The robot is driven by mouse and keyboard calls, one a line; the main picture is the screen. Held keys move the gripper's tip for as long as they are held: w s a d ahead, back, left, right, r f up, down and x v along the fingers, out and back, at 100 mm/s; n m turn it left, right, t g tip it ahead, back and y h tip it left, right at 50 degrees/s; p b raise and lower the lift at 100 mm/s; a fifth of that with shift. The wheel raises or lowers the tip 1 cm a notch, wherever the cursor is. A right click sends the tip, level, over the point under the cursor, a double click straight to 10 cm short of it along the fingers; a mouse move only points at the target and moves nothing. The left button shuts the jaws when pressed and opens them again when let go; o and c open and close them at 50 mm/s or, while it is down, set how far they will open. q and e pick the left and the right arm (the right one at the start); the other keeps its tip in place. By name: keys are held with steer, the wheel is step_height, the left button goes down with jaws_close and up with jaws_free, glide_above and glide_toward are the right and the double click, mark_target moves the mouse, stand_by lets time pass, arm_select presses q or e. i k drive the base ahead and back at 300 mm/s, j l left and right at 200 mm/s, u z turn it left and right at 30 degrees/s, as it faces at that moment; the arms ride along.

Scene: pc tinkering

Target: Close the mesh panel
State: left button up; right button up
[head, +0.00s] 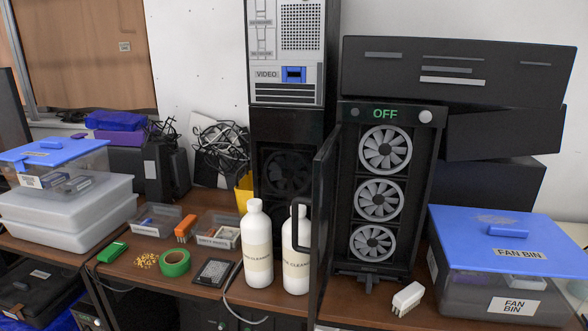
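The black mesh panel (323,215) is a tall door on the left side of the black PC case (433,185). It stands open and swung out toward me, seen nearly edge-on, so its mesh face is hardly visible. A black loop handle (296,206) sticks out to its left, in front of a white bottle. Inside the open case are three grey fans (385,149) in a column. A green "OFF" shows above them. Neither of my grippers is in view.
Two white cleaner bottles (257,243) stand left of the panel, one close beside the handle. A white brush (407,298) lies in front of the case. The blue-lidded fan bin (513,284) stands at right. Green tape (174,263) and small trays lie at left.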

mark_target(318, 238)
steer(key=i+j+z, duration=0.4)
steer(key=j+z, duration=0.25)
steer(key=i+j+z, duration=0.1)
steer(key=j+z, duration=0.2)
